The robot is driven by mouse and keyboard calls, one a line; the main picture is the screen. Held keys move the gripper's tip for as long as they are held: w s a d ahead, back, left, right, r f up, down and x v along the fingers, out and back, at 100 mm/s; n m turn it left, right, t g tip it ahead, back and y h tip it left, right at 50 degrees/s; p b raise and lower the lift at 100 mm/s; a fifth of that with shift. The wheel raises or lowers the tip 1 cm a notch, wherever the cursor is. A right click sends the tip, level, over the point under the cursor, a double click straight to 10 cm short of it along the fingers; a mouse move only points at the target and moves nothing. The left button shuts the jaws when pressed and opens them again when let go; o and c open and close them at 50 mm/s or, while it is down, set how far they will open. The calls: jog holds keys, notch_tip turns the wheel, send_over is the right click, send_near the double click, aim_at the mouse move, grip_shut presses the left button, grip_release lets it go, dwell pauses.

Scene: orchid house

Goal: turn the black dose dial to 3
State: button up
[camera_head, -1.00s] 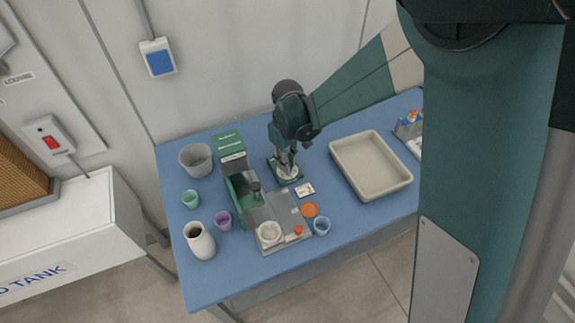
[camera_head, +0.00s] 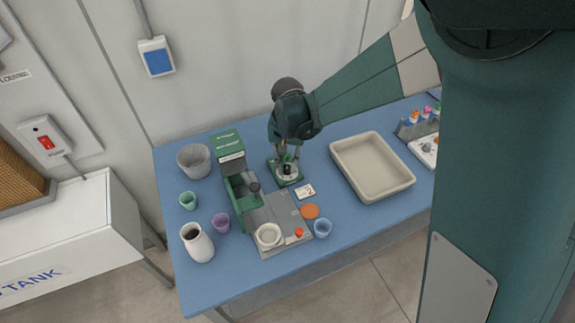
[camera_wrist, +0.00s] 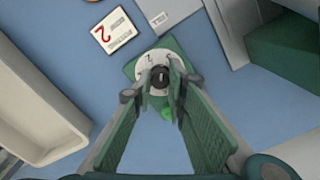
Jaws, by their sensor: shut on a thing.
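The black dose dial (camera_wrist: 160,77) stands on a round white numbered face (camera_wrist: 166,60) on a green base (camera_wrist: 131,68). In the head view the dial (camera_head: 287,169) shows small beneath my gripper (camera_head: 286,157), behind the fingers. In the wrist view the two fingers of my gripper (camera_wrist: 162,80) are closed in from both sides on the dial. The fingers cover part of the face, and I cannot read which number the dial points at. A white card (camera_wrist: 115,32) beside the base bears a large red figure that looks like a 2.
The green-and-grey machine (camera_head: 232,165) stands close left of the dial. A beige tray (camera_head: 403,184) lies to the right. Several cups, a white jug (camera_head: 198,244) and an orange disc (camera_head: 310,211) are around. Bare blue table (camera_head: 335,218) lies in front of the tray.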

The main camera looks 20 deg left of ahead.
aim_at(287, 167)
jog(key=shift+m, duration=1.1)
jog(key=o, duration=0.9)
jog(key=shift+r, duration=0.1)
jog(key=shift+r, duration=5.95)
